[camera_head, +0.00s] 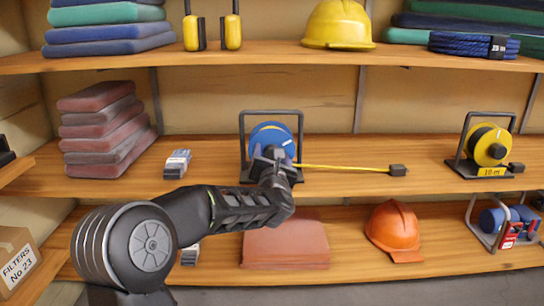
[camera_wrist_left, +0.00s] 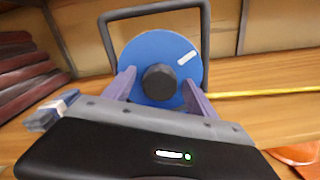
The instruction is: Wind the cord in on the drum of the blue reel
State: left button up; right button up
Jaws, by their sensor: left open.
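The blue reel (camera_head: 270,136) stands in its dark frame on the middle shelf. A yellow cord (camera_head: 340,168) runs out from it to the right along the shelf and ends in a dark plug (camera_head: 398,170). In the left wrist view the blue drum (camera_wrist_left: 178,48) faces me, with a dark round knob (camera_wrist_left: 160,82) low on it and a white mark at upper right. My left gripper (camera_wrist_left: 161,90) is open, its fingers on either side of the knob; I cannot tell if they touch it. In the head view my left arm covers the reel's lower part. My right gripper is not in view.
A yellow reel (camera_head: 488,147) stands at the right of the same shelf. An orange helmet (camera_head: 394,228) sits on the lower shelf. The shelf between the plug and yellow reel is clear.

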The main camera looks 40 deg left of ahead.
pick_arm(q)
jog(key=shift+c, duration=0.6)
jog(key=c, duration=1.3)
jog(key=shift+o, duration=0.2)
